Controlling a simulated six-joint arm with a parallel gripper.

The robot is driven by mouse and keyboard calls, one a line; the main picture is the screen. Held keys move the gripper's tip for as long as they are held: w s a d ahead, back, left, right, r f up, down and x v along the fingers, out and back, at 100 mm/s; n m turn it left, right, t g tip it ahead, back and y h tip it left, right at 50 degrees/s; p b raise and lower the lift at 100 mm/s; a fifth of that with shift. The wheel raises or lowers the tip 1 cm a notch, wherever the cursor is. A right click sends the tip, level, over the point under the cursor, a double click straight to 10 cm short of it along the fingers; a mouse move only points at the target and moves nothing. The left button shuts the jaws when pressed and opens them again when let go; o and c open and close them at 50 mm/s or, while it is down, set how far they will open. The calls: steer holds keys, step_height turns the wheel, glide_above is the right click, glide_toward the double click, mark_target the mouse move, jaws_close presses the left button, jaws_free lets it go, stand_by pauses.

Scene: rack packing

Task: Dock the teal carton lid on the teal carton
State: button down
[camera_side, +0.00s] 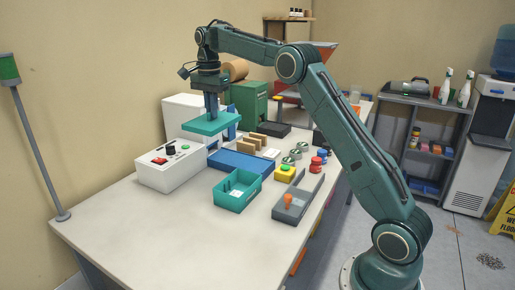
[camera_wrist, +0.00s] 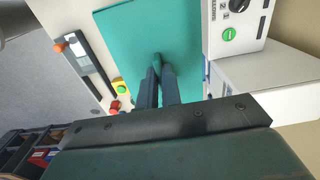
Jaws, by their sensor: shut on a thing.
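The teal carton lid (camera_side: 212,123) is a flat teal panel held in the air above the back left part of the table. My gripper (camera_side: 211,112) points down and is shut on the lid. In the wrist view the gripper's fingers (camera_wrist: 157,75) close on a small raised grip in the middle of the lid (camera_wrist: 140,40). The teal carton (camera_side: 222,200) is an open box on the table, nearer the camera and to the right of the lid, with a pale item inside. The carton is not visible in the wrist view.
A white control box (camera_side: 168,170) with buttons stands left of the carton, close beside the lid. A blue tray (camera_side: 243,161) lies behind the carton. A grey tray (camera_side: 304,192) with an orange knob and a yellow button box (camera_side: 285,173) stand right. The front table is clear.

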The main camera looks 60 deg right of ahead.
steer(key=s+a+r, duration=0.2)
steer(key=s+r, duration=0.1)
steer(key=s, duration=0.6)
steer(key=shift+s+r, duration=0.3)
steer(key=shift+s, duration=0.1)
step_height(320, 180, down, 16)
stand_by(0.3)
steer(key=shift+f, duration=2)
steer(key=shift+f, duration=0.6)
steer(key=c, duration=1.6)
jaws_free()
